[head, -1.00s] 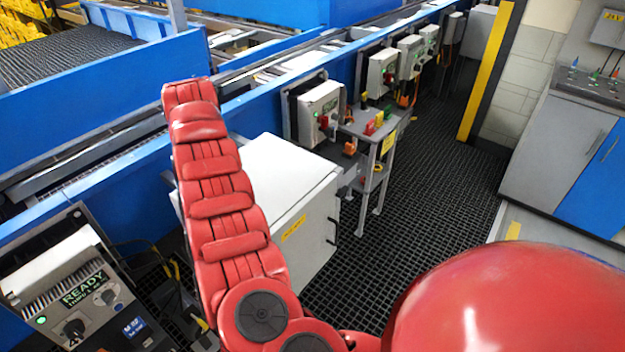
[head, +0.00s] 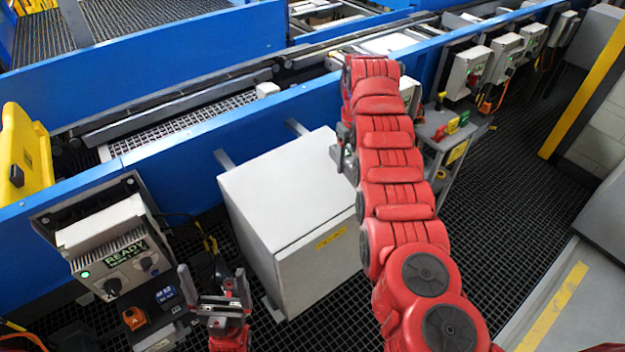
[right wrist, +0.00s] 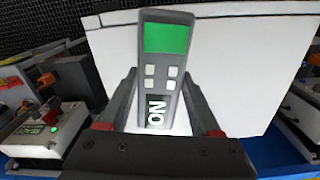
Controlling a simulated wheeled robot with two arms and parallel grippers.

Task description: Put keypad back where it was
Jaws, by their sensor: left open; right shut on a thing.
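The keypad (right wrist: 163,75) is a grey handheld unit with a green screen, several light buttons and the letters ON. In the right wrist view it stands nearly upright, slightly tilted, between the fingers of my right gripper (right wrist: 165,110), which is shut on it. A large white panel fills the background behind it. In the head view my right gripper (head: 345,155) is mostly hidden by my red arm, near the right edge of the white cabinet, and I cannot make out the keypad there. My left gripper (head: 223,292) is open and empty, low in front of the cabinet.
The white cabinet (head: 285,195) stands against the blue conveyor wall (head: 190,140). A control box marked READY (head: 115,245) is at left. A grey stand (head: 442,140) with coloured parts is right of my arm. Dark grated floor (head: 500,180) lies open at right.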

